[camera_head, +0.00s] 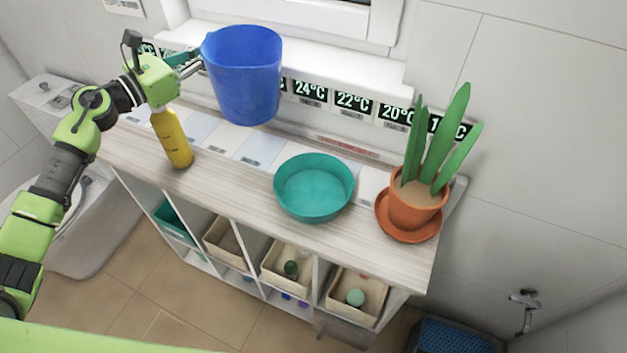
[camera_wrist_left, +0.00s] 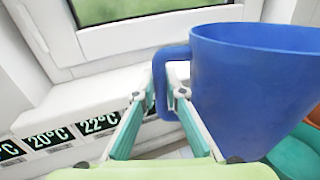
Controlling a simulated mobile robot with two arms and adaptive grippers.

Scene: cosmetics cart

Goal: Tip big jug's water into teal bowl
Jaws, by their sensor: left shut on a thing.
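The big blue jug (camera_head: 244,78) is upright in the air above the cart's back edge, left of the teal bowl. My left gripper (camera_head: 198,62) is shut on its handle at the jug's left side. The left wrist view shows the jug (camera_wrist_left: 255,80) at the right and the fingers of my left gripper (camera_wrist_left: 168,105) closed around the handle. The inside of the jug is not visible. The teal bowl (camera_head: 314,188) stands on the cart top, to the right of and below the jug; I see no water in it. My right gripper is not in view.
A yellow bottle (camera_head: 172,140) stands on the cart top below my left wrist. A potted plant (camera_head: 416,205) on a saucer stands right of the bowl. Temperature displays (camera_head: 353,103) line the back. Shelf bins (camera_head: 356,297) sit under the top.

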